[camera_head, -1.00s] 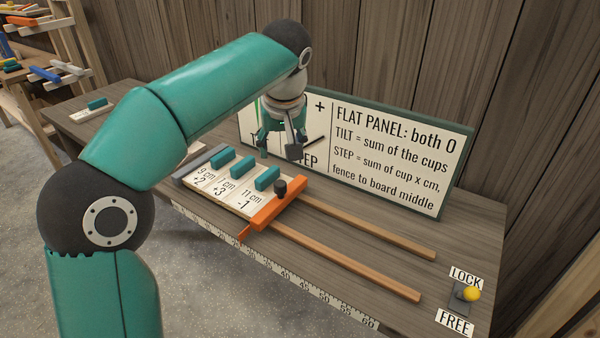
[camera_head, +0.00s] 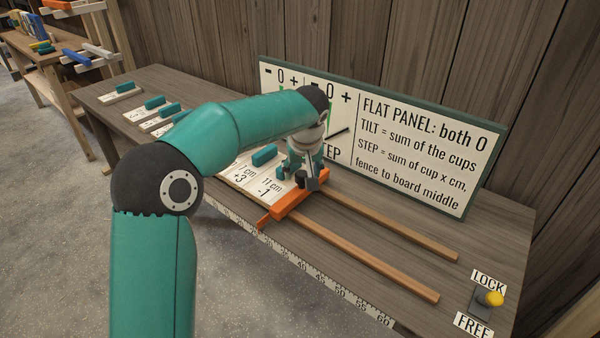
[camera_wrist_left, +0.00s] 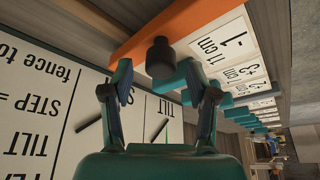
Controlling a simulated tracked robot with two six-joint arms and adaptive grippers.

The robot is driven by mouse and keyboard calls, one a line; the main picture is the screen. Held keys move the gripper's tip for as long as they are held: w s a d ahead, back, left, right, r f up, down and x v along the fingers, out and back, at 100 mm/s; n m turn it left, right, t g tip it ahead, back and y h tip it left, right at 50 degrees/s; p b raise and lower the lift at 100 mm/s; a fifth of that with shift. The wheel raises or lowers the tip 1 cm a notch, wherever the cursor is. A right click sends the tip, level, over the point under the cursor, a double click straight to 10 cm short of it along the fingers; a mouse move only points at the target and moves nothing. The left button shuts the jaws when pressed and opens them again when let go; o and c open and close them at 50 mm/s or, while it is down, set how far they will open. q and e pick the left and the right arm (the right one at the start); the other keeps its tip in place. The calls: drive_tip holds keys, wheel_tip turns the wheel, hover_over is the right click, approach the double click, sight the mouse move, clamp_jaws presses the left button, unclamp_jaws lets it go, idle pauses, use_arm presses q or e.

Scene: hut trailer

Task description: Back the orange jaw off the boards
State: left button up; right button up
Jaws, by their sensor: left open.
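The orange jaw (camera_head: 287,206) lies across two wooden rails, beside the "11 cm, -1" board (camera_head: 266,190). They look touching or nearly so. The jaw also shows at the top of the left wrist view (camera_wrist_left: 175,22), with its black knob (camera_wrist_left: 160,58) standing up from it. My left gripper (camera_head: 305,182) is at the knob in the head view. In the left wrist view the open fingers (camera_wrist_left: 159,88) are on either side of the knob's line, with the knob just beyond the tips. Teal blocks stand on the boards. My left arm hides part of the boards. My right gripper is not in view.
The rails (camera_head: 380,262) run clear to the right of the jaw. A ruler (camera_head: 325,277) edges the bench front. A yellow-knobbed lever (camera_head: 494,299) stands between LOCK and FREE labels. A sign panel (camera_head: 420,150) rises close behind. More boards (camera_head: 160,118) lie at left.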

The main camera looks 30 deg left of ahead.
use_arm(q)
drive_tip(key=shift+x, duration=0.75)
clamp_jaws()
